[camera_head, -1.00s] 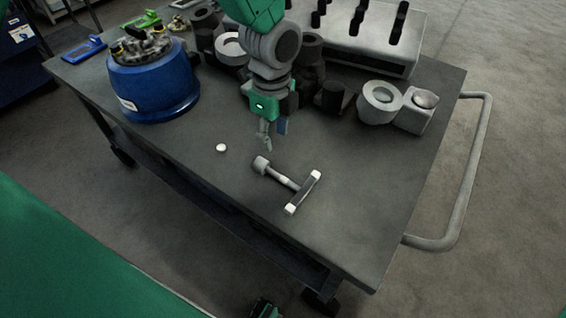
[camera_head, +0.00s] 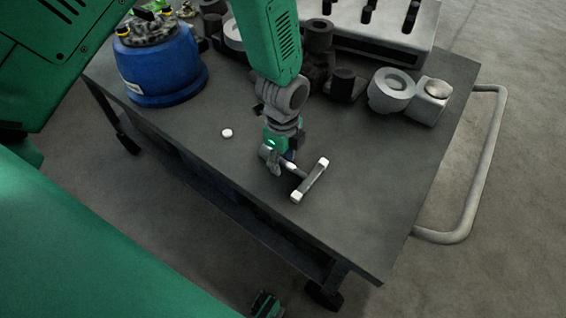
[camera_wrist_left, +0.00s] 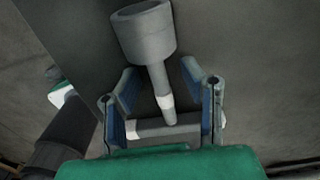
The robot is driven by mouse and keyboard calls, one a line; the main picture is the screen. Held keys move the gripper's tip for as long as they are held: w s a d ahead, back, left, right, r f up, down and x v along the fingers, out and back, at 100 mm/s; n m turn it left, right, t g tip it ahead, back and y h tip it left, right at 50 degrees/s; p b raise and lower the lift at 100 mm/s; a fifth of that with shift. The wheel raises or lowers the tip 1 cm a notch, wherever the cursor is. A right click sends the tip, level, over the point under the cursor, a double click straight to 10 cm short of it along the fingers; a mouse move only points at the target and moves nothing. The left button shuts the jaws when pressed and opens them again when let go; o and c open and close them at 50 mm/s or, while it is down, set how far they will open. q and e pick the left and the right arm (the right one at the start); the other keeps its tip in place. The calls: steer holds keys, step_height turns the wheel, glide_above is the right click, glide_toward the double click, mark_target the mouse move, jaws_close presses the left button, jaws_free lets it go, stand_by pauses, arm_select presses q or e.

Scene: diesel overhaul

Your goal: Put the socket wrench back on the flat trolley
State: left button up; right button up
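The socket wrench (camera_head: 312,180) is grey with a dark T-bar and pale ends. It lies on the flat trolley (camera_head: 350,225) near its front edge. My left gripper (camera_head: 275,165) is low over the socket end and partly hides it in the head view. In the left wrist view, the left gripper (camera_wrist_left: 160,75) is open, with one finger on each side of the wrench shaft (camera_wrist_left: 158,85). A gap shows on both sides of the shaft. The wide socket end lies beyond the fingertips and the crossbar runs near the finger bases.
A small white round piece (camera_head: 227,133) lies left of the wrench. A blue round housing (camera_head: 160,70) stands at the left. Grey cylindrical parts (camera_head: 390,92) and a pale rack (camera_head: 400,28) stand behind. A tubular handle (camera_head: 490,165) juts out right. The trolley's front right is clear.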

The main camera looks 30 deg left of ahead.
mark_target(284, 161)
arm_select(q)
steer(key=shift+d, duration=0.3)
steer(key=shift+d+r, duration=0.1)
steer(key=shift+d, duration=0.05)
jaws_close()
steer(key=shift+a, duration=0.2)
arm_select(e)
steer(key=shift+d+f, duration=0.1)
steer(key=shift+d, duration=0.2)
arm_select(q)
steer(key=shift+a, duration=0.15)
arm_select(e)
steer(key=shift+a, duration=0.15)
